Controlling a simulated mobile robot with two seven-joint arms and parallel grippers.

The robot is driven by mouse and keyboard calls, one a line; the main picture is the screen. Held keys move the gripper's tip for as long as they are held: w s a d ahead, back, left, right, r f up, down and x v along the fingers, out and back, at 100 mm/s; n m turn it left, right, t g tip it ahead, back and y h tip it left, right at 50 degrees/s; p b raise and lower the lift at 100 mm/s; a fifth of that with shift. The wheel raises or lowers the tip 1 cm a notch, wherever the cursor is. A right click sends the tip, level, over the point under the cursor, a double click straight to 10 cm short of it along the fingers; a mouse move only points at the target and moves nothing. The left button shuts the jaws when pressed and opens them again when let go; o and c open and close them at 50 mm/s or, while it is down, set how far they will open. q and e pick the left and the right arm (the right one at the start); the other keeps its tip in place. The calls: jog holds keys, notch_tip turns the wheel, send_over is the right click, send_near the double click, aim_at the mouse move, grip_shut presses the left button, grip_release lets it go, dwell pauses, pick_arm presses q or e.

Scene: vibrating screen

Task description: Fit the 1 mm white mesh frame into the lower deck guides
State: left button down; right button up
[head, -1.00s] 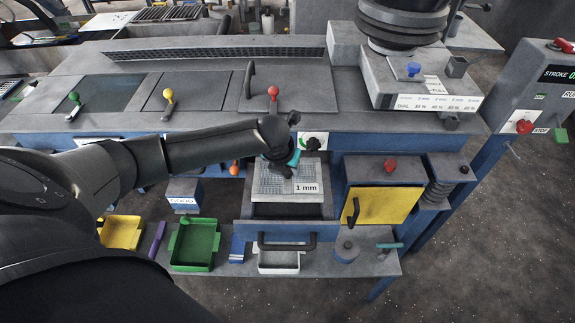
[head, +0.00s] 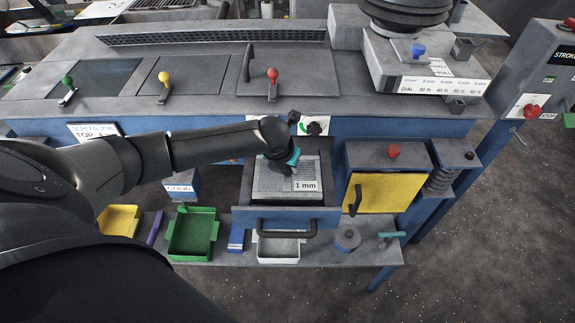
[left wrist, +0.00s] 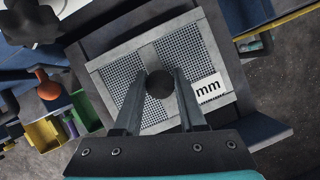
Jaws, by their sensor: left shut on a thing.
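The pale mesh frame (head: 268,184) bears a white "1 mm" tag and sits within the outline of the open drawer (head: 240,216). It also shows in the left wrist view (left wrist: 190,45), with a dark round knob (left wrist: 160,84) at its middle. My left gripper (head: 288,168) is above the frame, its two fingers (left wrist: 159,88) shut on the knob. I cannot tell whether the frame rests on the drawer floor or hangs a little above it. No lower deck guides can be clearly made out. My right gripper is not in view.
A black handle (head: 286,228) spans the drawer front. A yellow door (head: 383,190) stands to its right. A green tray (head: 192,233), a yellow tray (head: 121,221) and a white tray (head: 278,249) sit on the low shelf. The red-knobbed lever (head: 272,82) stands on the deck behind.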

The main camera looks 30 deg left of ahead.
aim_at(286, 173)
pick_arm(q)
jog(key=shift+r+p, duration=0.1)
jog(key=shift+p, duration=0.9)
dwell(1.2)
jog(key=shift+f+b, duration=0.9)
jog(key=shift+f, duration=0.7)
jog(key=shift+c, duration=2)
grip_release()
jog(key=shift+s, duration=0.1)
jog(key=p+v, duration=0.4)
jog(key=v, duration=1.1)
jog(key=shift+r, duration=0.15)
jog(key=shift+d, duration=0.15)
